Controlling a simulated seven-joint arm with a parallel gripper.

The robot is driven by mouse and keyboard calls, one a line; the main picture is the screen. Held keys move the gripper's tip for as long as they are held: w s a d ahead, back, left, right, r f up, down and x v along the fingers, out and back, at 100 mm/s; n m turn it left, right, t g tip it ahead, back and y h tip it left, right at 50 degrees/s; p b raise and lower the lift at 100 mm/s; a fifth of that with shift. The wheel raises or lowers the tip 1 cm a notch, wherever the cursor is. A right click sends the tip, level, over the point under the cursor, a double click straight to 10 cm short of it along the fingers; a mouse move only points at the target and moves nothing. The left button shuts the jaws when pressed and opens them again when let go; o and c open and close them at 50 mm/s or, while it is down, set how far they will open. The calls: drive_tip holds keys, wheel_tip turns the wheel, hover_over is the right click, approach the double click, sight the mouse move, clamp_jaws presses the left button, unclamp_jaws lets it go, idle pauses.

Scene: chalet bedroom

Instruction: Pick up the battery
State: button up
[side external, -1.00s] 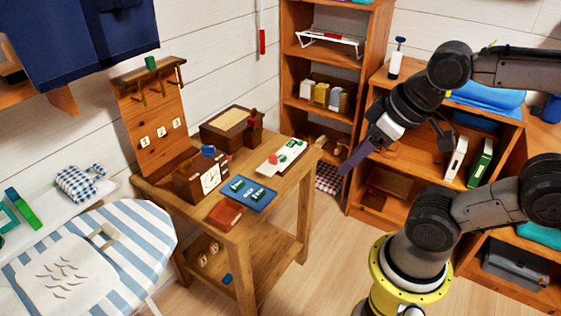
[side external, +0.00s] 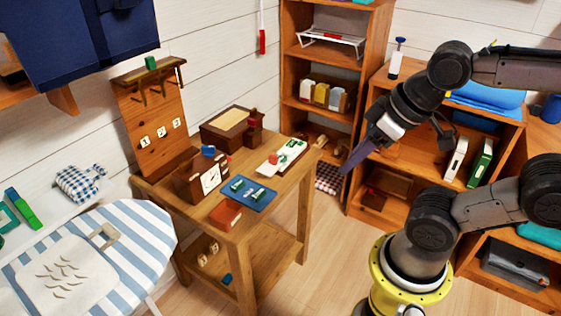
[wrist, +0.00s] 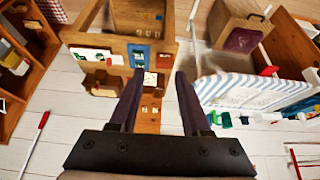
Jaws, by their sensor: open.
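Small dark green pieces (side external: 238,185) lie on a blue tray (side external: 262,205) on the wooden table (side external: 240,233); they are too small for me to tell whether one is the battery. The blue tray also shows in the wrist view (wrist: 134,54), beyond the left fingertip. My gripper (side external: 355,160) is in the air to the right of the table, apart from everything on it. In the wrist view my gripper (wrist: 160,75) has its two dark fingers spread with nothing between them.
A clock box (side external: 205,180), a red-brown book (side external: 226,213) and a white tray with green and red pieces (side external: 283,158) share the tabletop. Shelves (side external: 325,90) stand behind. A striped ironing board (side external: 135,235) is at the left. The air between gripper and table is clear.

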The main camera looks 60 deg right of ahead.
drive_tip(key=w+d+r+n, duration=0.2)
drive_tip(key=w+r+n, duration=0.7)
drive_tip(key=w+n, duration=0.3)
drive_tip(key=n+g, duration=0.6)
hover_over(280, 158)
wheel_tip(280, 158, down, 26)
drive_tip(key=f, duration=0.8)
drive_tip(key=shift+s, duration=0.2)
drive_tip(key=shift+w+f, duration=0.1)
drive_tip(key=shift+f, duration=2.65)
drive_tip(key=shift+c, duration=0.3)
